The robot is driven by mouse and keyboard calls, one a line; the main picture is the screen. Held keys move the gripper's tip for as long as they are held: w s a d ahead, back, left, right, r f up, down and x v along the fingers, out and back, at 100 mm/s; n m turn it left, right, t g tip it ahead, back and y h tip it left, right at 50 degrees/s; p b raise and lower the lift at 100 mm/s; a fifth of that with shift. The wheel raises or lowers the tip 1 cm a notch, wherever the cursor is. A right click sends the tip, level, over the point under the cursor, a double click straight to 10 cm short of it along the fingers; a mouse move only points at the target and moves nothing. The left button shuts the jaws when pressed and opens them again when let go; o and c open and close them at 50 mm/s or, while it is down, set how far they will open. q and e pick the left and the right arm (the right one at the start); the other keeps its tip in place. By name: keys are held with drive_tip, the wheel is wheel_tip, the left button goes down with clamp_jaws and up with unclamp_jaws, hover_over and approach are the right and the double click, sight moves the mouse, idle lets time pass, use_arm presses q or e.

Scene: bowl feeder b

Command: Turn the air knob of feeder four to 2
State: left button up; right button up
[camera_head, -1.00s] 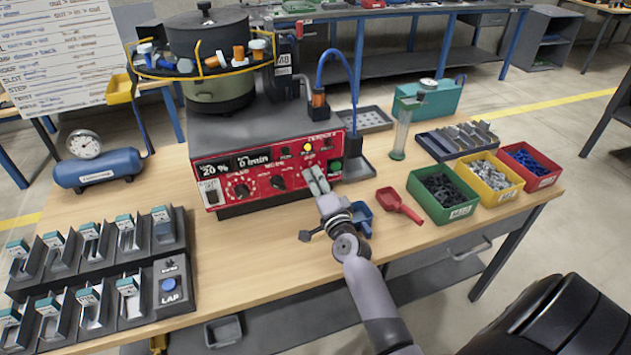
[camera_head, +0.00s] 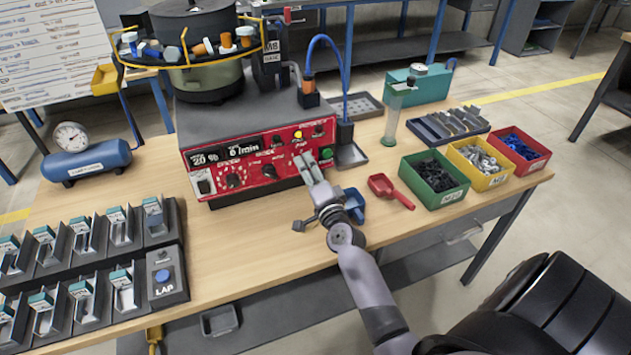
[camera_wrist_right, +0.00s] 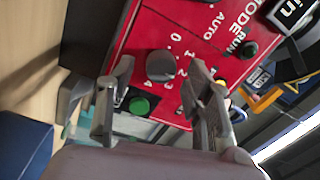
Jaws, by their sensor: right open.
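The feeder's control box has a red front panel (camera_head: 250,158). The air knob (camera_wrist_right: 160,66) is a grey round knob with a 0 to 4 scale in the right wrist view; where it points is unclear. In the head view my gripper hides it. My right gripper (camera_wrist_right: 158,104) is open, its two fingers apart on either side of the knob, with no clear contact. In the head view the same gripper (camera_head: 308,168) reaches the panel's lower right part. The green button (camera_wrist_right: 140,105) sits beside the knob. My left gripper is out of view.
Other panel controls are close: a mode knob (camera_head: 270,171), a yellow lamp (camera_head: 298,135) and a dark run button (camera_wrist_right: 249,49). A blue scoop (camera_head: 354,205) and a red scoop (camera_head: 390,190) lie near my right gripper.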

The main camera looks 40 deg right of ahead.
drive_tip(key=v, duration=1.1)
drive_tip(key=shift+s, duration=0.15)
drive_tip(key=shift+f, duration=0.1)
